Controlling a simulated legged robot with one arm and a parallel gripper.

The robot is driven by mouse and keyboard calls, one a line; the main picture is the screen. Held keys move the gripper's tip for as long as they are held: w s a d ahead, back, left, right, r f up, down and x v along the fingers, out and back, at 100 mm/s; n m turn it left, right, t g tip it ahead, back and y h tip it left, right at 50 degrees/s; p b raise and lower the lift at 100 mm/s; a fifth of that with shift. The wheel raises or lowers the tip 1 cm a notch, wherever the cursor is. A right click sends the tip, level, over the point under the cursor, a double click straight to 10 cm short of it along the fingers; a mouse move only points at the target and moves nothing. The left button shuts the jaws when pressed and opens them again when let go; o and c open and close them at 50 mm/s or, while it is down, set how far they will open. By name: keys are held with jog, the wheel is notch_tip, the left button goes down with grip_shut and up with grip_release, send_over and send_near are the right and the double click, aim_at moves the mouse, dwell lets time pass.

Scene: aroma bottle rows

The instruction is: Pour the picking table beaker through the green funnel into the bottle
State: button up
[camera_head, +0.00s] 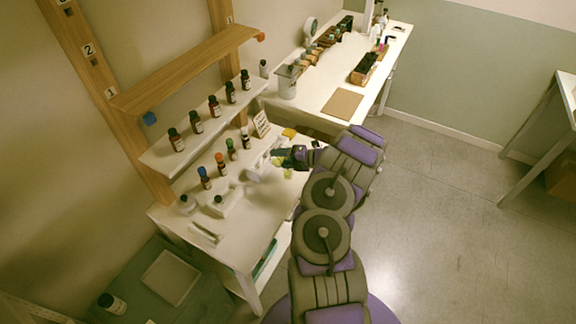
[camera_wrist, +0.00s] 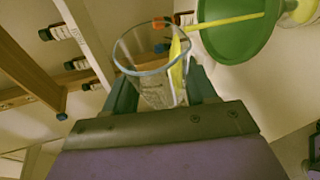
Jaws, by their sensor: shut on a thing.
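My gripper (camera_wrist: 163,98) is shut on a clear glass beaker (camera_wrist: 140,62), whose open rim faces up in the wrist view. A yellow strip shows at the beaker's right side. The green funnel (camera_wrist: 232,40) is at the upper right of the wrist view, apart from the beaker's rim, with a thin yellow stick across it. A bottle under the funnel cannot be made out. In the head view my gripper (camera_head: 287,157) is over the white bench, beside a pale translucent shape (camera_head: 260,168) that may be the beaker.
A shelf (camera_head: 172,152) with several dark bottles runs along the wall behind the bench (camera_head: 238,250). More small bottles and a white device (camera_head: 224,203) stand on the bench. A second table (camera_head: 318,75) at the back holds a brown mat (camera_head: 343,103) and a box of bottles. Floor on the right is clear.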

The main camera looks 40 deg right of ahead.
jog(key=shift+w+d+r+m+y+p, duration=0.1)
jog(key=shift+d+r+m+y+p, duration=0.15)
jog(key=shift+r+m+y+p, duration=0.5)
dwell(4.2)
jog(key=shift+f+b, duration=0.25)
jog(key=shift+b, duration=0.05)
dwell(0.3)
jog(key=shift+a+f+n+h+b, duration=0.3)
jog(key=shift+a+f+n+h, duration=0.15)
jog(key=shift+n+h, duration=0.4)
jog(key=shift+a+f+n, duration=0.1)
jog(key=shift+n, duration=0.3)
jog(key=n+h+b, duration=0.2)
jog(key=n+b, duration=0.1)
jog(key=shift+s+a+f+h, duration=0.2)
jog(key=shift+s+a+h, duration=0.05)
jog(key=shift+a+h, duration=0.15)
jog(key=shift+f, duration=0.1)
